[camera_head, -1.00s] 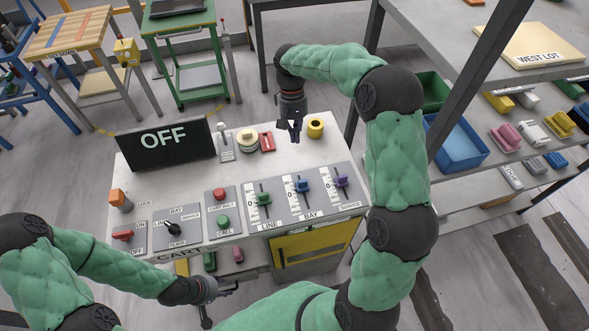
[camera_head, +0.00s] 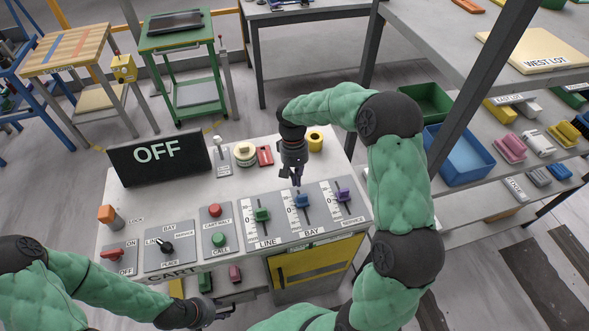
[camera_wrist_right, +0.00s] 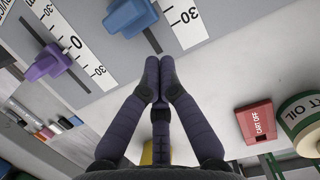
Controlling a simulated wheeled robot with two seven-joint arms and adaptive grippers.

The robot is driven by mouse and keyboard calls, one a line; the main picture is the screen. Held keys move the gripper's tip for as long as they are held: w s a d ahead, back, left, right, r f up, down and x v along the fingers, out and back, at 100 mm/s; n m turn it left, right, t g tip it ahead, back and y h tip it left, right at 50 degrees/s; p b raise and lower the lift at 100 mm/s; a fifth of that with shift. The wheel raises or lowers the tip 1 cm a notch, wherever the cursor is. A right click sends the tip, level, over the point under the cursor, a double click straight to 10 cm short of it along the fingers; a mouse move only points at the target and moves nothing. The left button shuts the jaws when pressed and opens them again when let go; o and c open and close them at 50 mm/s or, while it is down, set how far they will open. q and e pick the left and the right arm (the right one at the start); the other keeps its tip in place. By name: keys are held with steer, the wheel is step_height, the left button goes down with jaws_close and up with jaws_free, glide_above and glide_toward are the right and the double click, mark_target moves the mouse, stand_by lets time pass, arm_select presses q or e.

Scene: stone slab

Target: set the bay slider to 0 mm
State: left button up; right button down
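The bay slider is the middle one of three, with a blue knob (camera_head: 302,201) on a slotted plate marked BAY with a white scale. The knob sits around the middle of its slot; the exact reading is too small to tell. The blue knob also shows at the top of the right wrist view (camera_wrist_right: 130,18). My right gripper (camera_head: 297,183) is just beyond the blue knob on its far side, pointing down, with fingertips together and nothing between them. The fingers look apart from the knob in the wrist view. My left gripper (camera_head: 224,313) is low at the panel's front, its fingers too small to read.
A green knob (camera_head: 262,215) and a purple knob (camera_head: 343,195) flank the blue one. A black OFF display (camera_head: 160,158) stands at the back left. Buttons and switches fill the left panel.

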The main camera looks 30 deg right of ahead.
mark_target(302, 199)
steer(key=shift+s+a, duration=0.15)
steer(key=shift+s, duration=0.45)
steer(key=shift+s+a, duration=0.15)
steer(key=shift+s, duration=0.45)
steer(key=shift+s+a+r, duration=0.15)
steer(key=shift+s, duration=0.65)
steer(key=shift+w+p, duration=0.1)
steer(key=shift+p, duration=0.2)
